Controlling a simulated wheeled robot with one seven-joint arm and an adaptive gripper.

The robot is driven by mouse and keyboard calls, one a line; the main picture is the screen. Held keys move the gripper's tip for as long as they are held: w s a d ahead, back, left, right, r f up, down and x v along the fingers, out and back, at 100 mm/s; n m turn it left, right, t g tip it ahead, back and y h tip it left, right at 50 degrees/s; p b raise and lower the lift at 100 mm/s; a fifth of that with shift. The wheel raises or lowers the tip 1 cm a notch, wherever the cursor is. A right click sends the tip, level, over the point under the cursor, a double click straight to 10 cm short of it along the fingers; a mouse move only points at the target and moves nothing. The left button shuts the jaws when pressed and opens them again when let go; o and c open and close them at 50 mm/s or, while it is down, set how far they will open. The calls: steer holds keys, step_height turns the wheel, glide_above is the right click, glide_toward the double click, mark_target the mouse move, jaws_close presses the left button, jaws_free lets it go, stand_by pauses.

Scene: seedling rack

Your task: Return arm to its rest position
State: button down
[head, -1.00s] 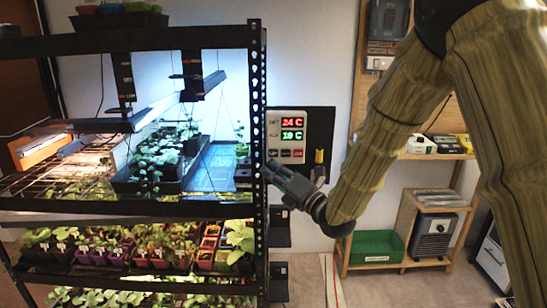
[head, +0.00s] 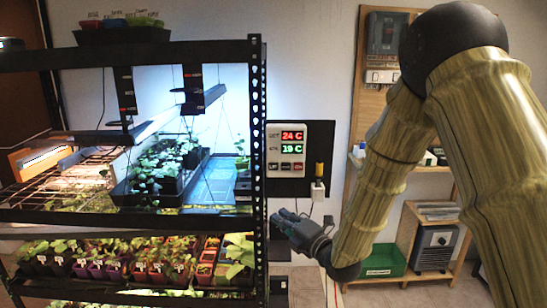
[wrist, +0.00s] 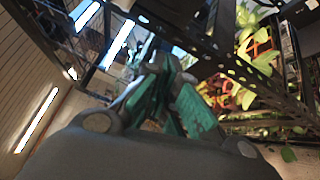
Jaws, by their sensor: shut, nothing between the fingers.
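My gripper (head: 281,219) is in the head view, just right of the rack's black front post and below the thermostat panel. It points left toward the rack and is shut and empty. In the wrist view my gripper (wrist: 165,75) fills the middle, its fingers together with green pads showing. My arm is bent, with the elbow high at the upper right of the head view. Whether the fingers touch the rack post cannot be told.
The seedling rack (head: 258,150) stands at left with lit shelves of plants. A controller (head: 287,148) with red and green readouts hangs on the wall. A wooden shelf unit (head: 405,235) with a green bin (head: 385,258) stands at right. Some floor between them is clear.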

steer(key=s+d+f+m+g+h, duration=0.2)
steer(key=s+d+f+m, duration=0.3)
steer(key=f, duration=0.6)
steer(key=s+d+f+m+g+h, duration=0.25)
steer(key=s+f+m, duration=0.4)
steer(key=f, duration=0.45)
steer(key=s+d+f+m+g+h, duration=0.2)
steer(key=s+d+f+m+h, duration=0.15)
steer(key=s+f, duration=0.55)
steer(key=s+d+f+m+g+h, duration=0.1)
steer(key=s+d+f+m+g, duration=0.1)
steer(key=s, duration=0.7)
steer(key=s+d+f+m+g+h, duration=0.1)
steer(key=s+d+f+m+g, duration=0.2)
steer(key=s+f+m, duration=0.3)
steer(key=s+d+f+m+g+h, duration=0.1)
steer(key=s+d+f+m+g, duration=0.2)
steer(key=s, duration=1)
step_height(320, 180, down, 4)
steer(key=shift+s+d+r+m, duration=0.15)
steer(key=shift+d+m, duration=0.45)
steer(key=shift+m, duration=0.5)
steer(key=shift+w, duration=0.2)
